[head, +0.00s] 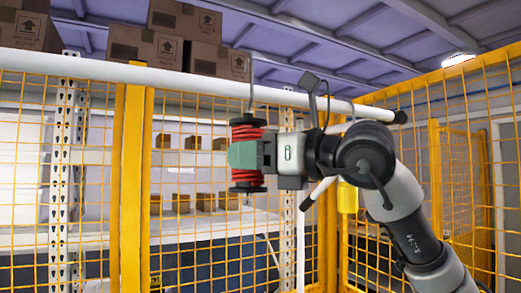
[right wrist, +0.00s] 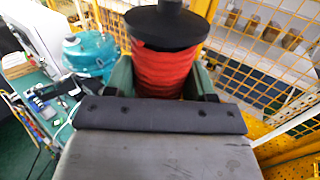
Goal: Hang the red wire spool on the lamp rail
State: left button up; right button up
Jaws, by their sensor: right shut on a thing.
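The red wire spool (head: 248,188) has black end flanges and stands upright in my right gripper (head: 245,155). The green fingers are shut around its middle. A thin grey hook (head: 251,90) rises from the spool's top and crosses the white lamp rail (head: 190,80) in the head view. I cannot tell whether the hook touches the rail or is in front of it. In the right wrist view the spool (right wrist: 165,72) sits between the fingers, its black top flange nearest the upper edge. My left gripper is not in view.
A yellow mesh fence (head: 130,180) stands behind the spool. Cardboard boxes (head: 145,45) are stacked high behind the rail. A teal rounded object (right wrist: 90,52) shows at left in the wrist view.

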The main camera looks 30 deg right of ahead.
jog(key=shift+w+a+r+p, duration=0.1)
jog(key=shift+w+p, duration=0.65)
jog(key=shift+w, duration=1)
jog(key=shift+w+f+b, duration=0.2)
jog(key=shift+f+b, duration=0.85)
jog(key=shift+f, duration=0.15)
jog(key=o, duration=1.2)
jog(key=b+v, duration=0.3)
jog(key=v, duration=0.8)
jog(key=shift+a+b, duration=0.1)
jog(key=shift+b, duration=0.25)
